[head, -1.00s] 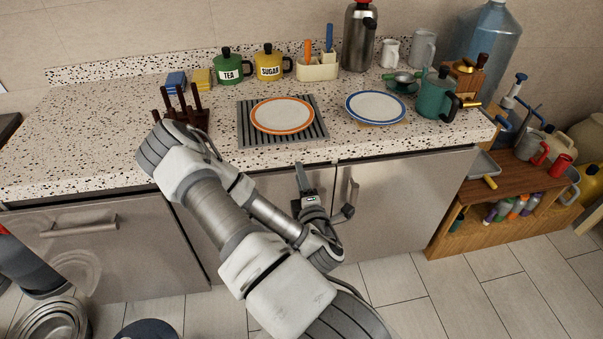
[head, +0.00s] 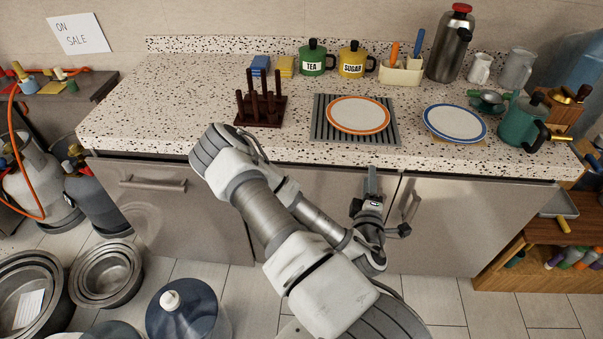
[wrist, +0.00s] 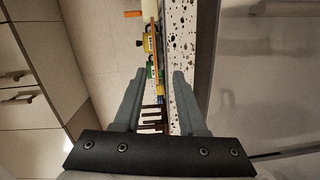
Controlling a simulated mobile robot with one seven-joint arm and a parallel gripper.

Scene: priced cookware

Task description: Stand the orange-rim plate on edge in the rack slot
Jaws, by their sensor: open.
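The orange-rim plate (head: 358,115) lies flat on a grey ribbed mat (head: 318,131) on the speckled counter. The dark brown peg rack (head: 262,108) stands upright to its left, its slots empty of plates. My gripper (head: 372,180) is in front of the counter's front edge, near and below the plate, touching neither plate nor rack. In the wrist view my gripper (wrist: 157,85) has its two fingers apart with nothing held. That view is turned sideways; the rack's pegs (wrist: 153,116) show between the fingers, and a thin orange rim (wrist: 155,50) appears edge-on.
A blue-rim plate (head: 455,123) lies to the right, with a green teapot (head: 522,122) beyond it. Tea (head: 315,58) and sugar (head: 352,60) canisters and a utensil holder (head: 401,72) stand behind. The counter left of the rack is clear. Pots and a blue jug (head: 185,312) stand on the floor.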

